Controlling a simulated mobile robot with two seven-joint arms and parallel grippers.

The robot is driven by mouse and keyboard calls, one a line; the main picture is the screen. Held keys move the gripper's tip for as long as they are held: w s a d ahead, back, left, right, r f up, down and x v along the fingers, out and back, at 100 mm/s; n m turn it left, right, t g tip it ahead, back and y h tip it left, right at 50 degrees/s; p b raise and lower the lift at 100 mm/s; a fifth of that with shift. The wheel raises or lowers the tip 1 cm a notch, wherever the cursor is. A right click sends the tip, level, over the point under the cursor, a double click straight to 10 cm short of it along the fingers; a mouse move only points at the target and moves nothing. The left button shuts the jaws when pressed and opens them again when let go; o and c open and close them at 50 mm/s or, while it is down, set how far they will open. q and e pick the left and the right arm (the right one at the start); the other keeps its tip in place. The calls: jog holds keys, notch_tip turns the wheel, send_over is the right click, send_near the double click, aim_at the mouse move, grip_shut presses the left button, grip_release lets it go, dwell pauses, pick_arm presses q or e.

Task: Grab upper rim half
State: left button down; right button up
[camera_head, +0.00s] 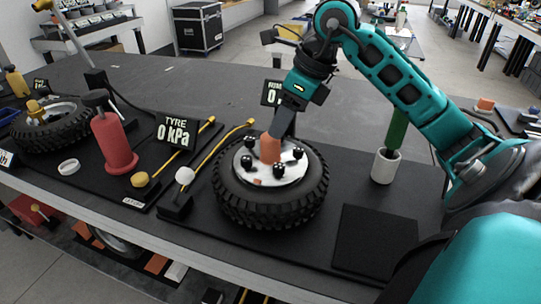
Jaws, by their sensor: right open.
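The upper rim half (278,178) is a pale disc with several black knobs. It sits flat in the middle of the black knobbly tyre (268,212), which lies on a dark mat. An orange-brown upright piece (270,149) stands at the disc's centre; I cannot tell whether it belongs to the rim. My right gripper (281,124) comes down from the teal arm, slightly tilted, right over this centre piece. It is open, its fingertips close to or around the piece; contact cannot be made out. My left gripper is not in view.
A white cup (385,166) holding a green rod stands to the right. An empty black square pad (374,240) lies at the front right. Another tyre (55,132) lies far left.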

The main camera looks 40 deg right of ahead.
aim_at(270, 142)
jog(key=x, duration=0.7)
jog(key=shift+w+f, duration=0.2)
jog(key=shift+f, duration=0.05)
jog(key=shift+d, duration=0.1)
jog(key=shift+c, duration=0.3)
jog(key=shift+r, duration=0.1)
grip_shut()
